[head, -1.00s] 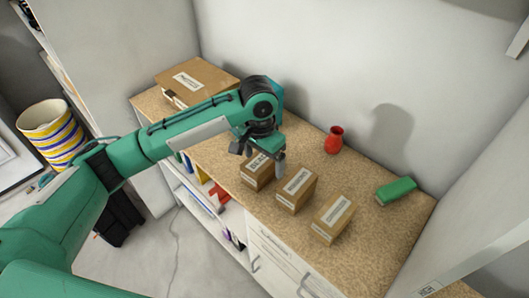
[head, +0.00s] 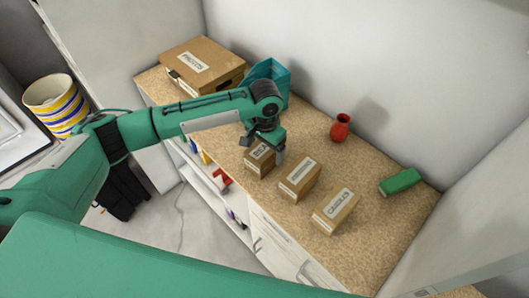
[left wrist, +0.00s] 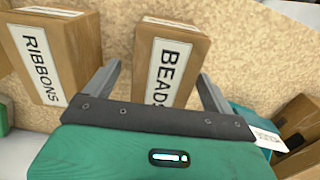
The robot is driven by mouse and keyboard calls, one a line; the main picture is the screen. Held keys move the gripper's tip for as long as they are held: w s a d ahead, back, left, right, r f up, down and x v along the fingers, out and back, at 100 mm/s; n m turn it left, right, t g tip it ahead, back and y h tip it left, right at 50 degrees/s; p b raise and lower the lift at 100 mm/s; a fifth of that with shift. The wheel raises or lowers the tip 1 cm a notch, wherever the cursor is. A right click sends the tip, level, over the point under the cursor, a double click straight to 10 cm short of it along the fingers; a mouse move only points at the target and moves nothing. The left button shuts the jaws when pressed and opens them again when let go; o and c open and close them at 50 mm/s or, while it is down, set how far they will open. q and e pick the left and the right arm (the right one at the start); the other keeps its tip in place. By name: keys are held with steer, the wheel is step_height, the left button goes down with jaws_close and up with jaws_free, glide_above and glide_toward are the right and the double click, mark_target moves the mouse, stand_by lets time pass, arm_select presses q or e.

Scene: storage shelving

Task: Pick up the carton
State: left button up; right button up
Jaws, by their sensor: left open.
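Three small brown cartons stand in a row on the speckled counter top. The one labelled BEADS (head: 259,162) is at the left end, then RIBBONS (head: 300,180), then CANDLES (head: 336,212). My left gripper (head: 264,150) is open over the BEADS carton and hides part of it. In the left wrist view, the open fingers (left wrist: 160,78) point toward the near end of the BEADS carton (left wrist: 176,32), one on each side of it, with nothing gripped. The RIBBONS carton (left wrist: 72,45) stands to its left there. My right gripper is out of view.
A larger brown box (head: 235,72) and a teal bin (head: 282,79) stand at the counter's back left. Open shelves are under the front edge.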

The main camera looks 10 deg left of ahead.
arm_select(q)
step_height(320, 180, down, 3)
steer(key=shift+w+a+f+p, duration=0.1)
steer(key=shift+a+f+p, duration=0.1)
steer(key=shift+p, duration=0.35)
steer(key=shift+f, duration=0.25)
steer(key=c, duration=1.1)
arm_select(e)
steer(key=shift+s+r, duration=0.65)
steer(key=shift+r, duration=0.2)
arm_select(q)
steer(key=shift+r, duration=0.1)
